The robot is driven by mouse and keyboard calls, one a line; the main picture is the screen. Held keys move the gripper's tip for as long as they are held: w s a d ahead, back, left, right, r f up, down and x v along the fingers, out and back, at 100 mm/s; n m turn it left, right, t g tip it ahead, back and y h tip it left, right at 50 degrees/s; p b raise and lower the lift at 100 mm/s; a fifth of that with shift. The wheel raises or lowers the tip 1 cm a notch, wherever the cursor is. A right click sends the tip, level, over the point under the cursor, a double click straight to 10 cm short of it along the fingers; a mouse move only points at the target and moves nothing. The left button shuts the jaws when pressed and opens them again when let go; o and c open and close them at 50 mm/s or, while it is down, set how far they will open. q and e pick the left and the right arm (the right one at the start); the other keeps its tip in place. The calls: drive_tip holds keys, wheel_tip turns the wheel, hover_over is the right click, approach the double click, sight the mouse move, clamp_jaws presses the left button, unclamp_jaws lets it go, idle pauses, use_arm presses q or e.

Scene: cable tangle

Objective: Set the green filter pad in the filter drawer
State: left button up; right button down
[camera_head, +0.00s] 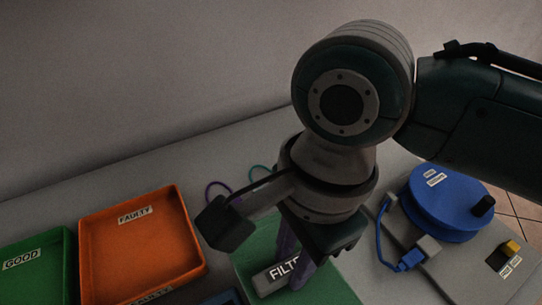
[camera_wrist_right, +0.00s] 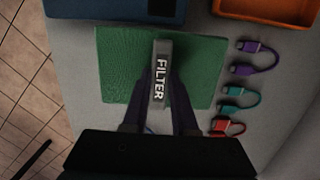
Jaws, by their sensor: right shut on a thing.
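The green filter pad (camera_head: 254,248) is a flat square with a grey bar labelled FILTER across its middle. It lies below my right wrist in the head view and also fills the middle of the right wrist view (camera_wrist_right: 120,62). My right gripper (camera_wrist_right: 162,92) has its purple fingers on both sides of the grey bar and is shut on it. In the head view my right wrist and gripper (camera_head: 292,262) hide part of the pad. I cannot tell whether the pad is lifted off the table. No filter drawer is clearly recognisable. My left gripper is out of view.
An orange FAULTY tray (camera_head: 184,212) and a green GOOD tray (camera_head: 68,262) stand at the left. A blue reel (camera_head: 440,210) with a cable is at the right. Several short cables (camera_wrist_right: 240,95) lie beside the pad. A dark blue box (camera_wrist_right: 110,12) is near its edge.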

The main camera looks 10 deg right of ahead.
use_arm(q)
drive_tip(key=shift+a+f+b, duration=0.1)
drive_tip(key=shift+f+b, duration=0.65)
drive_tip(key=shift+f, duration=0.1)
use_arm(e)
wheel_tip(320, 180, down, 4)
drive_tip(key=shift+f, duration=0.25)
drive_tip(key=shift+f, duration=0.1)
drive_tip(key=shift+f, duration=0.15)
drive_tip(key=c, duration=0.7)
unclamp_jaws()
drive_tip(key=r+p, duration=0.1)
drive_tip(key=r, duration=0.2)
drive_tip(key=r+p, duration=0.1)
drive_tip(key=r, duration=0.3)
drive_tip(key=d+r+p, duration=0.1)
drive_tip(key=r, duration=0.3)
drive_tip(key=shift+w+d+r+p, duration=0.1)
drive_tip(key=shift+w+r+p, duration=0.1)
drive_tip(key=shift+w+p, duration=0.15)
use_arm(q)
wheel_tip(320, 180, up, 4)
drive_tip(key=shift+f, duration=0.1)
use_arm(e)
drive_tip(key=shift+s+r, duration=0.1)
drive_tip(key=shift+r, duration=0.4)
